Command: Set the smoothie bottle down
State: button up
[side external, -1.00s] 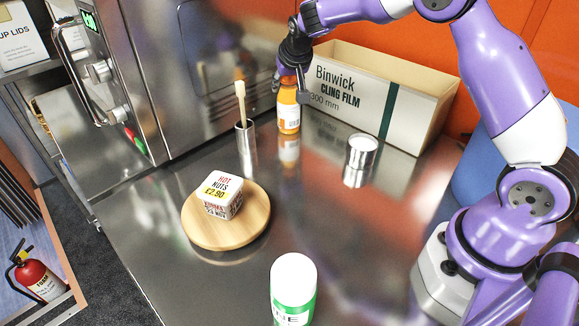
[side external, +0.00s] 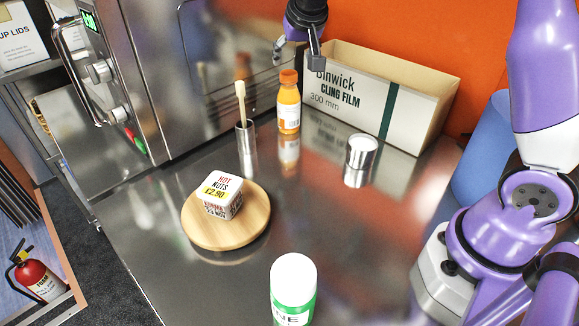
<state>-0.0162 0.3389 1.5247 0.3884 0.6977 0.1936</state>
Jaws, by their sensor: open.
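The smoothie bottle (side external: 289,104) is orange with an orange cap and a white label. It stands upright on the steel counter (side external: 330,225), just left of the cling film box. My gripper (side external: 296,54) is above the bottle at the top of the side external view, with its fingers spread apart. It is open, empty and clear of the bottle.
The cling film box (side external: 350,92) stands behind and right of the bottle. A metal cup with a wooden stick (side external: 246,140) is to its left, and a small tin (side external: 361,152) to its right. A hot nuts box (side external: 222,196) sits on a round board (side external: 245,232). A green-and-white container (side external: 293,290) is at the front.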

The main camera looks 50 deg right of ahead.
jog(key=s+a+n+y, duration=0.1)
jog(key=s+a+n, duration=0.2)
jog(key=s, duration=0.9)
jog(key=s+a+n+y, duration=0.2)
jog(key=s+a+n, duration=0.1)
jog(key=s, duration=0.8)
jog(key=shift+s+a+f, duration=0.4)
jog(key=shift+a+f, duration=0.05)
